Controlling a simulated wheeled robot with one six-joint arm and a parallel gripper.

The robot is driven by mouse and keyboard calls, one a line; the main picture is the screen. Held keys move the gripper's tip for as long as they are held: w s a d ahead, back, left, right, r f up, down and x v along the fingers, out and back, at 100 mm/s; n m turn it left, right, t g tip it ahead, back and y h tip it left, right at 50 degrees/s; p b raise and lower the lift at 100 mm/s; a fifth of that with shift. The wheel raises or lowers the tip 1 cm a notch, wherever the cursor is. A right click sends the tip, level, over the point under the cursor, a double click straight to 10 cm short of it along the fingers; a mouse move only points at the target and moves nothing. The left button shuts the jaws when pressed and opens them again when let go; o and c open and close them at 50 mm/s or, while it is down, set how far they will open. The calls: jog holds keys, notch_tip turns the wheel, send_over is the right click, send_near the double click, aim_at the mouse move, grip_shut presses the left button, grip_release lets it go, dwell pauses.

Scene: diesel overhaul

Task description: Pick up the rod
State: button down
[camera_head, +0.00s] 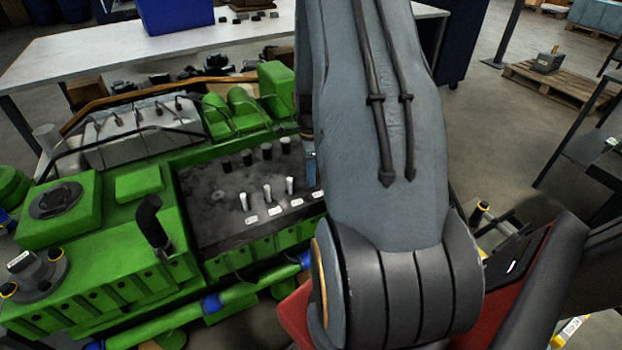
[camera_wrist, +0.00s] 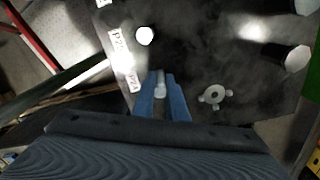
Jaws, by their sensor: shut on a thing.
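My gripper (camera_wrist: 161,84) has two blue fingers closed around a pale, slim rod (camera_wrist: 160,90) in the wrist view. The rod's whitish end shows between the fingertips, and its lower part is hidden. In the head view a blue finger of my gripper (camera_head: 311,165) shows just left of my arm, over the right end of the dark engine deck (camera_head: 215,205). My arm hides the held rod there. Several white-topped rods stand upright on the deck, such as this one (camera_head: 267,193). I cannot tell whether the held rod is clear of the deck.
White labels (camera_head: 275,210) lie along the deck's front edge. Dark-sided posts (camera_head: 247,157) stand behind the white rods. Another round white top (camera_wrist: 145,36) is near my fingers, and a pale lobed fitting (camera_wrist: 214,97) lies to their right. A white table (camera_head: 90,52) stands behind the green engine.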

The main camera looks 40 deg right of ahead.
notch_tip(320, 180, up, 22)
jog(key=shift+r+p, duration=0.15)
jog(key=shift+p, duration=0.15)
dwell(1.4)
jog(key=shift+r, duration=0.15)
notch_tip(320, 180, up, 7)
jog(key=p, duration=0.5)
jog(key=shift+f, duration=0.2)
